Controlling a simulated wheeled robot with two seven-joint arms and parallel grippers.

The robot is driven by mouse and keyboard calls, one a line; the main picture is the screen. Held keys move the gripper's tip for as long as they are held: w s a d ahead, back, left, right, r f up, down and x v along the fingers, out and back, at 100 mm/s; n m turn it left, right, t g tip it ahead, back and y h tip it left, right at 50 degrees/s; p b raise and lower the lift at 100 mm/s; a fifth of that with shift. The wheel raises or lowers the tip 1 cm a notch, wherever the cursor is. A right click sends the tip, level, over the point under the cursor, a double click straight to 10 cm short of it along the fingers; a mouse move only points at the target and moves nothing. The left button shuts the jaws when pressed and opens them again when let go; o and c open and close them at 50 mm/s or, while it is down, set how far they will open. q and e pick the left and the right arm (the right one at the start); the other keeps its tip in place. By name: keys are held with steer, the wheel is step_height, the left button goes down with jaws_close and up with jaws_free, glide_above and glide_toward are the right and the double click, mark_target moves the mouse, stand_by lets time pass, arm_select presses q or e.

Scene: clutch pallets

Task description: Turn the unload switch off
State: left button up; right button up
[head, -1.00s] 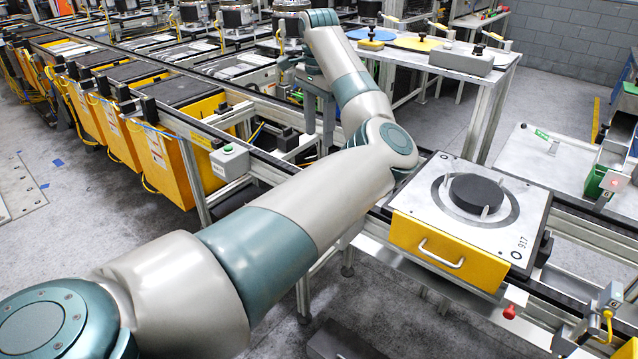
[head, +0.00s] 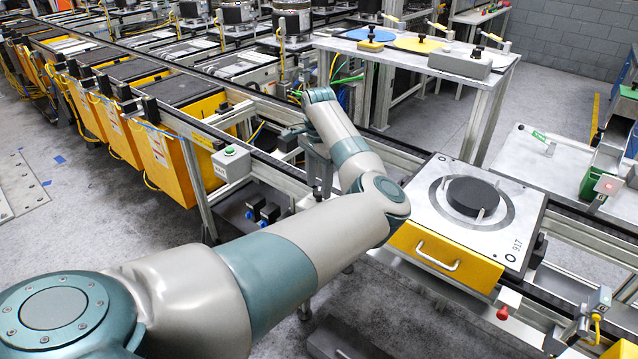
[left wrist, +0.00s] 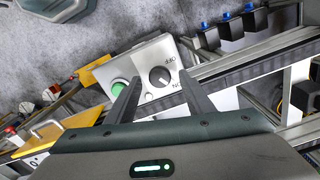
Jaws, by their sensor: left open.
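In the left wrist view, a light grey switch box (left wrist: 148,60) carries a green button (left wrist: 118,88) and a round black knob (left wrist: 160,76) with a white mark. OFF and ON are printed beside the knob. My left gripper (left wrist: 158,80) is open, with its fingers at either side of the knob and nothing held. I cannot tell whether they touch it. In the head view my left gripper (head: 318,180) points down beside the conveyor rail, and my arm hides much of that spot. My right gripper is in neither view.
A pallet marked 917 (head: 425,246) with a yellow front and handle sits right of my arm. Another grey box (head: 231,164) with a green button stands on the rail to the left. Blue-topped black parts (left wrist: 228,25) lie close to the switch box.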

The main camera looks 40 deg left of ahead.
arm_select(q)
steer(key=shift+f, duration=0.7)
steer(key=c, duration=1)
steer(key=shift+c, duration=0.2)
